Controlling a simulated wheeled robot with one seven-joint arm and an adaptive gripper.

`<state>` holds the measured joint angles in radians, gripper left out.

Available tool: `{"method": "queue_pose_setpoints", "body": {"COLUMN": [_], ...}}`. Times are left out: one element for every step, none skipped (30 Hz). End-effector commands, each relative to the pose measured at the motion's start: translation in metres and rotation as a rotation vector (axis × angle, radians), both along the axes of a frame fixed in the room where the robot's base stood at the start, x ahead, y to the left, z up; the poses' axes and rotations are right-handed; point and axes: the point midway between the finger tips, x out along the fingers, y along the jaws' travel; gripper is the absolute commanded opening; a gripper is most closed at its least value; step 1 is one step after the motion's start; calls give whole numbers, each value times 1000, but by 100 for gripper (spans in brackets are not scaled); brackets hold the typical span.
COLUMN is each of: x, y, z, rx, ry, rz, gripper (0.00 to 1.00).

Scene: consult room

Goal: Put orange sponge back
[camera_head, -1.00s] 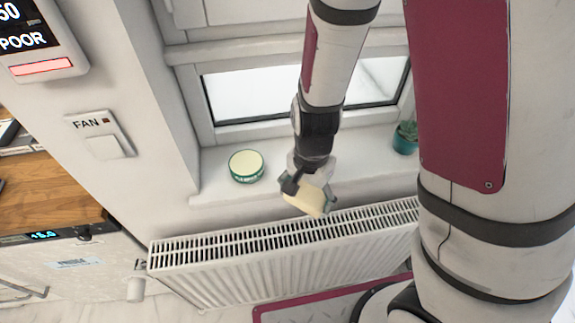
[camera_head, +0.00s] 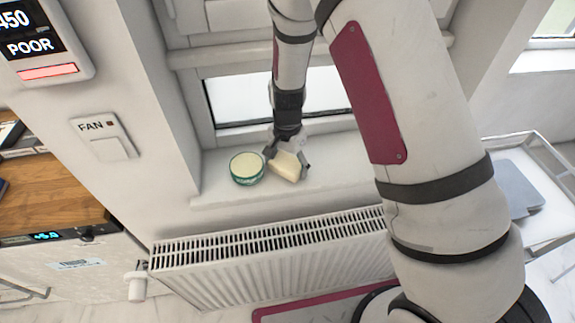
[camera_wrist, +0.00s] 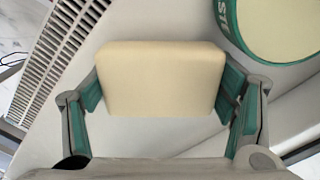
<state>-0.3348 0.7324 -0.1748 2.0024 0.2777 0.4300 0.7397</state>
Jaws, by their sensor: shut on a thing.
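My gripper (camera_head: 287,163) is shut on a pale cream, sponge-like block (camera_head: 285,168); it looks cream rather than orange. In the wrist view, the block (camera_wrist: 160,78) sits between the two green-padded fingers. The gripper is at the windowsill (camera_head: 325,182), just right of a round green tub (camera_head: 247,168) with a cream top. The tub (camera_wrist: 275,25) also shows at the upper right of the wrist view, apart from the block. I cannot tell whether the block touches the sill.
A white radiator (camera_head: 270,250) stands below the sill. The window (camera_head: 235,102) is behind my gripper. A wall display (camera_head: 40,40) and fan switch (camera_head: 105,137) are at left. A white cart (camera_head: 545,205) stands at right. The sill right of the block looks clear.

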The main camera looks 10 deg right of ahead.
Motion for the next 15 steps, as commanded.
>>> {"method": "queue_pose_setpoints", "body": {"x": [-1,-1,0,0,0,0,0,0,0,0,0,0,0,0,0], "y": [0,0,1,1,1,1,1,1,1,1,1,1,1,1,1], "z": [-3,-4,-4,-5,-5,-5,-4,-4,-5,-5,-6,-7,-8,-8,-7], "rx": [1,1,1,1,1,1,1,1,1,1,1,1,1,1,1], "ry": [1,1,1,0,-1,-1,-1,-1,-1,-1,-1,1,1,-1,-1], "rz": [0,0,1,1,1,1,0,0,0,0,0,0,0,0,0], "gripper": [56,56,56,56,56,56,56,56,56,56,56,56,56,83,92]}}
